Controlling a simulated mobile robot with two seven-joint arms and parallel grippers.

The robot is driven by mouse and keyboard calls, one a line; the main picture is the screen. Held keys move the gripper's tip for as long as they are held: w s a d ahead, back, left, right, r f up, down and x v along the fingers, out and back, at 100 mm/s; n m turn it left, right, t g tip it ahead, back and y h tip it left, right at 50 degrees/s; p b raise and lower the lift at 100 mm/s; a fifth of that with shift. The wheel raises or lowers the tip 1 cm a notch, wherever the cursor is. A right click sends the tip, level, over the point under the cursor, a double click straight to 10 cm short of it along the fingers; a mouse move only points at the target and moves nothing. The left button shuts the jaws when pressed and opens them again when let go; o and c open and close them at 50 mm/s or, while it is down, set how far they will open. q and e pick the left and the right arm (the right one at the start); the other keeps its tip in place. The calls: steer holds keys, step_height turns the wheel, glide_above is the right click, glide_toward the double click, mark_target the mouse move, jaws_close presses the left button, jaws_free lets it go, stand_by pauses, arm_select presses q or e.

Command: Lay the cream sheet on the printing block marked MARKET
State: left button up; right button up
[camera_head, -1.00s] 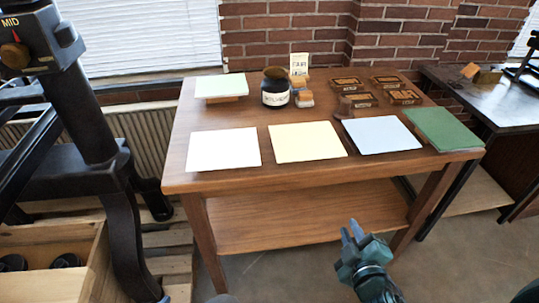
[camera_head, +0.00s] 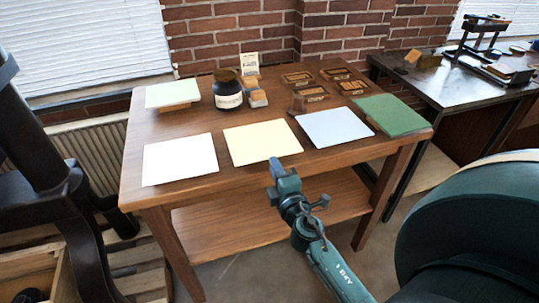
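The cream sheet (camera_head: 262,142) lies flat near the front edge of the wooden table, between a white sheet (camera_head: 180,160) and a pale blue sheet (camera_head: 335,128). Several dark wooden printing blocks with raised tan lettering (camera_head: 335,74) lie at the table's back right. Their words are too small to read, so I cannot tell which is marked MARKET. My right gripper (camera_head: 283,172) is empty in front of the table, just below the cream sheet in the picture and not touching it. Its fingers look apart. My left gripper is out of view.
The table (camera_head: 225,188) also holds a dark jar (camera_head: 228,92), a pale sheet on a raised stack (camera_head: 172,94), a small sign card (camera_head: 250,62) and a green sheet (camera_head: 392,115). A dark bench (camera_head: 440,85) stands to the right. A black press stands at left.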

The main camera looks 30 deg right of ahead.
steer(key=x, duration=0.4)
stand_by(0.3)
steer(key=shift+s, duration=0.1)
jaws_close()
